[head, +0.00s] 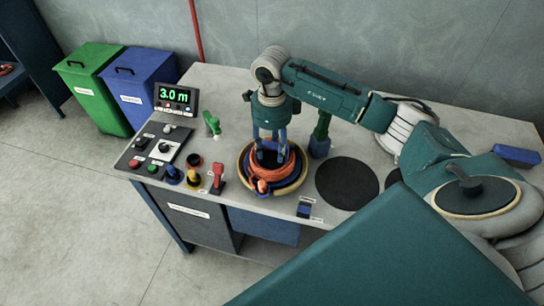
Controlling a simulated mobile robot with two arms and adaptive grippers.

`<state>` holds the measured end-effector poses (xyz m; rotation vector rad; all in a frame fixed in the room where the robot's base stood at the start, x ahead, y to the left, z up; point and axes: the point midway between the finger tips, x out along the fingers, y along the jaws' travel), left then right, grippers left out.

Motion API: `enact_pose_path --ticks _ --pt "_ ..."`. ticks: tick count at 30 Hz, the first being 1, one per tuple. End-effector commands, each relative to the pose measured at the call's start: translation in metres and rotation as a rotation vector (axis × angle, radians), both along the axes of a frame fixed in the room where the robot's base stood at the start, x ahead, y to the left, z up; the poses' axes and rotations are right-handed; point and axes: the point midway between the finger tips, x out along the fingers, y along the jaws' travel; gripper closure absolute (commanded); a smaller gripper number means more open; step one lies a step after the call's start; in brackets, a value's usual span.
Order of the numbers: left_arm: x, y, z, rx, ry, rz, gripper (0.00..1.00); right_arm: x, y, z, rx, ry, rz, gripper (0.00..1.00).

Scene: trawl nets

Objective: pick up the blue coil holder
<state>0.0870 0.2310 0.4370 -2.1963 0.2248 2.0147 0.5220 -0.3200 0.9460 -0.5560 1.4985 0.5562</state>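A round holder (246,181) with a dark blue and tan rim sits on the grey worktop, with an orange coil (285,170) in it. I take it to be the blue coil holder, though most of its inside is hidden by the coil and my fingers. My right gripper (270,156) points straight down over its middle. Its two fingers stand apart, with the tips at the coil's inner opening. Whether they touch anything there is hard to tell. My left gripper is not in view.
A red-handled lever (217,176), a yellow one and a blue one stand left of the holder. A control panel with a display (174,97) is further left. Black round mats (347,183) lie right.

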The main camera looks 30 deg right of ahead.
Motion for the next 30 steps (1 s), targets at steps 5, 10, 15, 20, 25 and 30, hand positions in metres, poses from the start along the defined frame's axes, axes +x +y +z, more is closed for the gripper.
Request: enact_pose_path --ticks 5,10,15,20,25,30 --pt "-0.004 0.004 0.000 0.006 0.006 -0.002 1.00 0.000 0.000 0.000 0.000 0.000 0.000 1.00" --pt "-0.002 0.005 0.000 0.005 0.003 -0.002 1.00 0.001 0.000 0.001 0.001 -0.002 0.000 1.00" --pt "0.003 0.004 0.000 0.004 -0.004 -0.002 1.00 0.001 0.000 0.001 0.001 -0.002 0.000 1.00" --pt "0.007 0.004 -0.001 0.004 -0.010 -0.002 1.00 0.001 0.000 0.006 0.000 -0.003 -0.001 1.00" --pt "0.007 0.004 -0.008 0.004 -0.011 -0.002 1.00 0.002 0.000 0.025 -0.001 -0.007 0.001 1.00" --pt "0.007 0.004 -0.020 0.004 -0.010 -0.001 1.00 0.003 0.000 0.064 0.000 -0.011 0.001 1.00"
